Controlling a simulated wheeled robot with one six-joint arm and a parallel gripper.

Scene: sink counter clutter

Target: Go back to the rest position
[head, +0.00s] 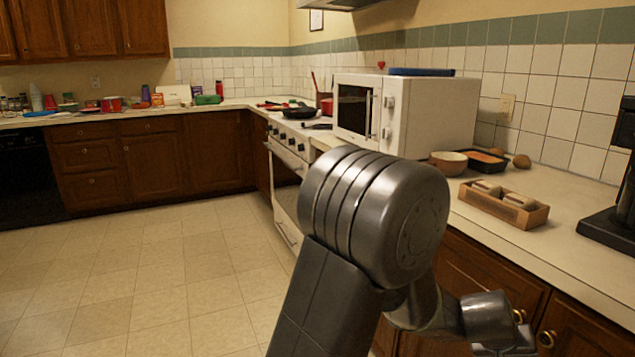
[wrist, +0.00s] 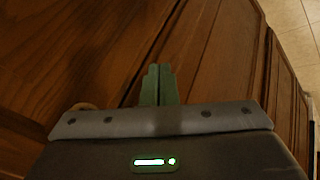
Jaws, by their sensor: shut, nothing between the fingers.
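My gripper (wrist: 159,86) shows in the wrist view with its two greenish fingers together and nothing between them. It is in front of brown wooden cabinet doors (wrist: 90,45), below the counter. In the head view my arm rises in the middle and bends down to the right; the gripper's fingers are out of that frame.
The counter (head: 575,240) at right holds a wooden tray (head: 510,213) with items, a bowl (head: 449,163), an orange-filled dish (head: 483,161), a white microwave (head: 430,112) and a black appliance (head: 610,228). A stove (head: 285,195) stands beyond. The tiled floor (head: 150,270) at left is clear.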

